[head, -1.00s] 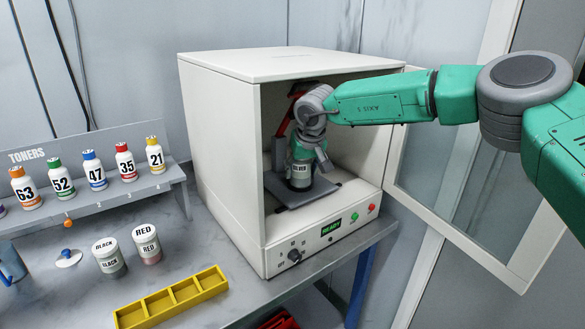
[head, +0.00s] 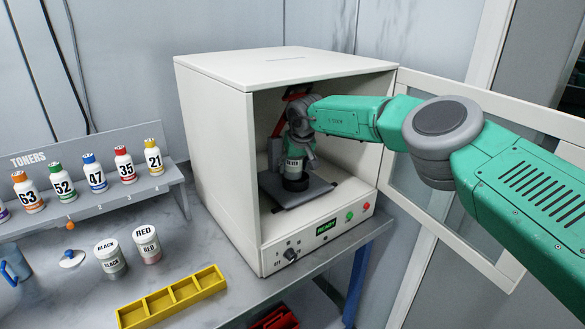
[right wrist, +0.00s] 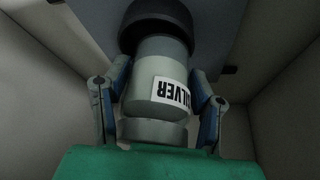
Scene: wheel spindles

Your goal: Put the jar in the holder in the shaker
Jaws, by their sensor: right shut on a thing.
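The shaker (head: 214,160) is a white box with its front open. Inside, a grey plate (head: 318,188) bears a dark round holder (head: 296,184). The silver-labelled jar (head: 294,166) is upright above the holder in the head view; its lower end meets or enters the dark ring. In the right wrist view the jar (right wrist: 150,75) shows with its label upside down, and the wider dark holder (right wrist: 155,22) lies at its far end. My right gripper (head: 300,143) is inside the shaker, shut on the jar, with one finger on each side. I cannot tell whether the jar is fully seated. My left gripper is out of view.
The shaker door (head: 450,200) stands open to the right, beside my right arm. Red parts (head: 277,127) stand behind the holder. Black (head: 110,260) and red (head: 147,244) jars, a yellow tray (head: 133,315) and a toner rack (head: 90,214) stand left.

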